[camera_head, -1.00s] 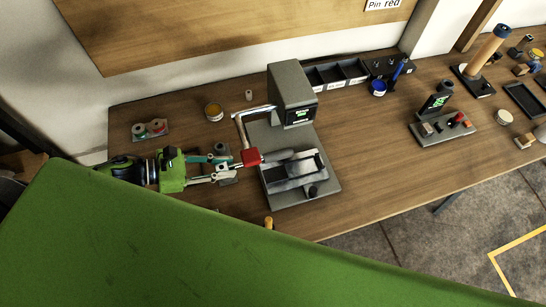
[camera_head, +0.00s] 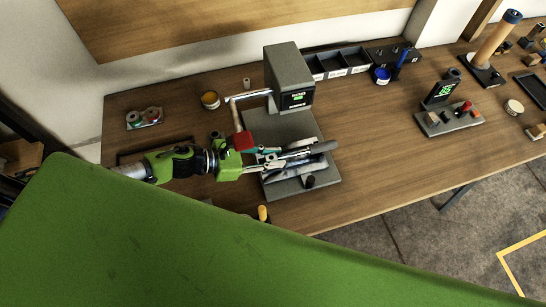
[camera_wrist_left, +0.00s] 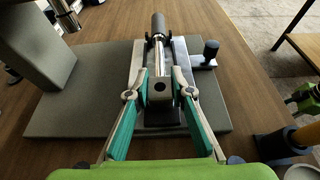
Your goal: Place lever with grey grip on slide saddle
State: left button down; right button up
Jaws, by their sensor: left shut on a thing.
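My left gripper (camera_head: 285,158) is over the slide on the grey machine base. Its teal fingers (camera_wrist_left: 160,88) are shut on the block end of the lever with the dark grey grip (camera_wrist_left: 159,24). In the head view the grey grip (camera_head: 325,146) points right, away from the gripper. The slide's light rails (camera_wrist_left: 178,50) and dark bed show beneath the lever. The lever and fingers hide the saddle's top, so I cannot tell whether the block touches it. A green and black part at the wrist view's right edge may be my right arm; its fingers are not clear.
The machine's grey head (camera_head: 287,75) stands behind the slide, with a red-ended crank (camera_head: 243,141) close to my left gripper. A dark knob (camera_wrist_left: 210,50) stands beside the rails. A yellow handle (camera_head: 262,213) stands at the front edge.

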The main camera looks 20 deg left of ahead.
pick_arm(q)
jog(key=shift+w, duration=0.1)
jog(key=c, duration=1.8)
grip_release()
jog(key=shift+f, duration=0.1)
jog(key=shift+s+a, duration=0.25)
jog(key=shift+a, duration=0.05)
jog(key=shift+r+b+v, duration=0.2)
jog(key=shift+b+v, duration=1.2)
jog(key=shift+v, duration=4.35)
pick_arm(e)
jog(key=shift+d+f, duration=0.2)
jog(key=shift+f, duration=1.25)
